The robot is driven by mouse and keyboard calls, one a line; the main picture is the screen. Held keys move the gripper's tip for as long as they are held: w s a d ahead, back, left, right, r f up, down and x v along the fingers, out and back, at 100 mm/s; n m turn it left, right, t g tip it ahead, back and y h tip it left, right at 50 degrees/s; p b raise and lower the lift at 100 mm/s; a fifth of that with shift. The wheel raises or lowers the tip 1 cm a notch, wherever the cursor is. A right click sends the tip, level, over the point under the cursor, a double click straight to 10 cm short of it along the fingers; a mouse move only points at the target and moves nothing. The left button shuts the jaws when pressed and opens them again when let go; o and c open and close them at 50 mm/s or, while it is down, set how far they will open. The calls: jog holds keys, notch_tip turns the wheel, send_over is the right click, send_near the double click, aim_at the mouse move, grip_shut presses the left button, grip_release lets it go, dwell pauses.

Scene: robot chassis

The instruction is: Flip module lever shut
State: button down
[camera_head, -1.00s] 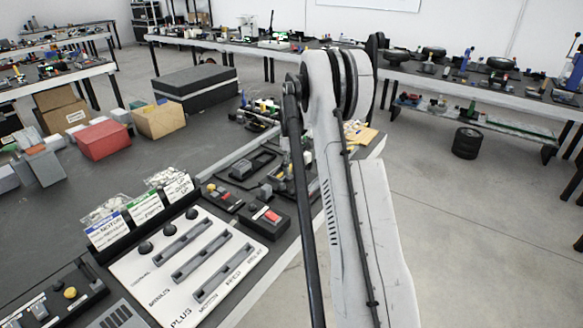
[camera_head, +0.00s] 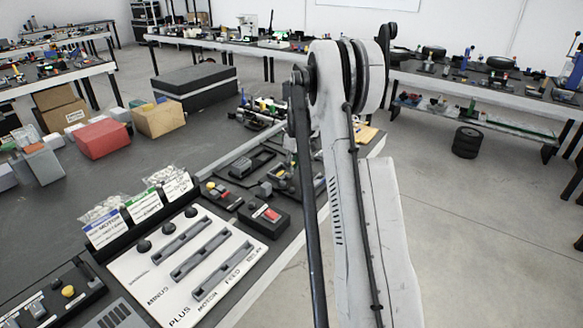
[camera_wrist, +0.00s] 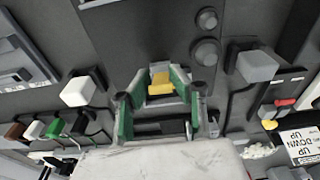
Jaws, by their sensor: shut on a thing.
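In the wrist view my gripper (camera_wrist: 160,88), with green-padded fingers, is closed around a small yellow-topped piece (camera_wrist: 160,83). This piece appears to be the lever, but its lower part is hidden between the fingers. In the head view the gripper and the held piece are not visible, and my arm covers part of the table's right side.
In the wrist view a white block (camera_wrist: 78,91) lies left of my gripper and a grey block (camera_wrist: 258,66) lies right. A red-topped part (camera_wrist: 283,103) and a printed card (camera_wrist: 305,143) are at lower right. The head view shows a white slotted panel (camera_head: 150,265) and a red switch box (camera_head: 264,215).

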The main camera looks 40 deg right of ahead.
jog(key=t+b, duration=0.1)
jog(key=s+f+t+b, duration=0.1)
jog(key=t+b, duration=0.1)
jog(key=s+t+y+b, duration=0.1)
jog(key=t+b, duration=0.1)
jog(key=shift+d+f, duration=0.3)
jog(key=shift+f, duration=0.1)
jog(key=t+b, duration=0.2)
jog(key=f+t+y+b, duration=0.1)
jog(key=shift+s, duration=0.25)
jog(key=shift+s+f+t+b, duration=0.15)
jog(key=shift+t+b, duration=0.45)
jog(key=shift+b, duration=0.45)
jog(key=shift+y, duration=0.3)
jog(key=c, duration=1.5)
grip_release()
jog(key=v, duration=1.2)
jog(key=shift+s+f, duration=0.1)
